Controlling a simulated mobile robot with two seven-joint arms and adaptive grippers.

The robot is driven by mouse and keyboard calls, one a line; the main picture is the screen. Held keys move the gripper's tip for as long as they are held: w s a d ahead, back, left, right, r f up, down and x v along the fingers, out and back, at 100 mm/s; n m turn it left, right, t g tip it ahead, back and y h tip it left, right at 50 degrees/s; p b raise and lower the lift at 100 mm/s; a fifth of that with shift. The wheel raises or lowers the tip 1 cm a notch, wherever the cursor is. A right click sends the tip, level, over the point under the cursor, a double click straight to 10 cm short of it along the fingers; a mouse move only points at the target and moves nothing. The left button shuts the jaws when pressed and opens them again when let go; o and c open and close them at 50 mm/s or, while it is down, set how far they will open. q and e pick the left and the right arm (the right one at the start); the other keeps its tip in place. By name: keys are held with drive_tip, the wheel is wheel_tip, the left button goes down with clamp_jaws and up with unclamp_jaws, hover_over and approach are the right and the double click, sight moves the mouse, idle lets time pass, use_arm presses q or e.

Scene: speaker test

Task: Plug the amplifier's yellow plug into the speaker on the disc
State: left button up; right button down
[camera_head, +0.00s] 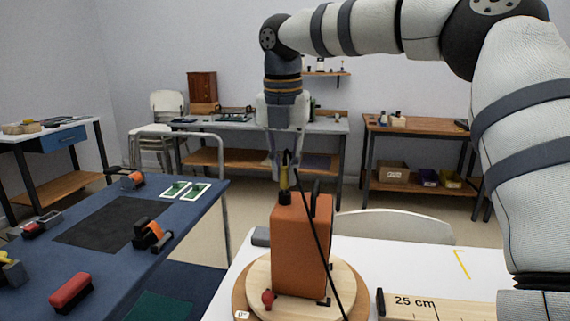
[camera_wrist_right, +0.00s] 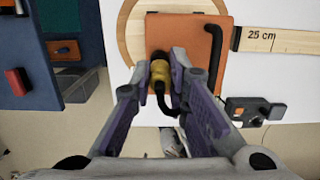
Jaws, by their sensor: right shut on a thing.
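The speaker is an orange box (camera_head: 300,245) standing upright on a round wooden disc (camera_head: 257,287); in the wrist view its top (camera_wrist_right: 195,30) faces the camera. My right gripper (camera_head: 285,165) is above the speaker's top, pointing down, shut on the yellow plug (camera_head: 284,177). In the wrist view the yellow plug (camera_wrist_right: 160,74) sits between the fingertips, over the speaker's top edge, with a black cable bending from it. Its black lower end is near the top; I cannot tell whether it is inserted. The amplifier is not clearly identifiable. My left gripper is not in view.
A wooden ruler (camera_head: 440,305) marked 25 cm lies right of the disc on the white table (camera_head: 380,258). A grey device (camera_wrist_right: 250,110) with black parts shows in the wrist view. A blue table (camera_head: 190,212) with several small objects stands at the left.

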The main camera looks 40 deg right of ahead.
drive_tip(key=shift+f, duration=0.55)
idle(0.6)
drive_tip(key=c, duration=1.5)
unclamp_jaws()
